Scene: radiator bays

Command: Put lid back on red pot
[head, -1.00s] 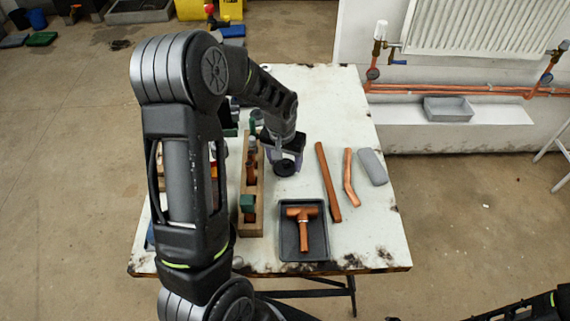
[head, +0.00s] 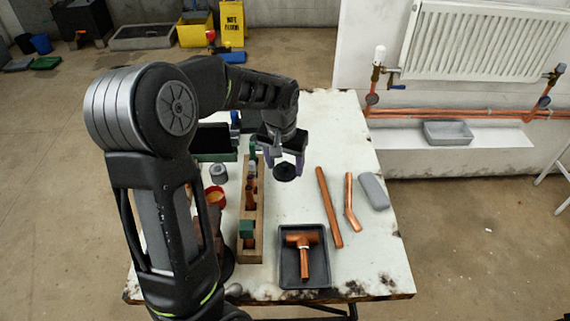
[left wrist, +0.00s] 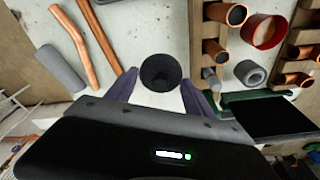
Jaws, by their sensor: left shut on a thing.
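My left gripper (head: 285,161) is shut on a dark round lid (head: 285,172) and holds it over the back middle of the table, right of the wooden rack. In the left wrist view the lid (left wrist: 160,74) sits between the two purple fingers (left wrist: 160,92). The red pot (head: 215,196), an open red ring with a tan inside, stands on the table left of the rack, partly beside my left arm. It also shows in the left wrist view (left wrist: 264,31) at the upper right, apart from the lid. My right gripper is not in view.
The wooden rack (head: 250,241) with copper fittings stands between lid and pot. A grey ring (head: 218,171) and a dark green-edged bin (head: 214,146) are behind the pot. A black tray (head: 290,281) holds a copper tee. Copper pipes (head: 328,205) and a grey block (head: 373,191) lie right.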

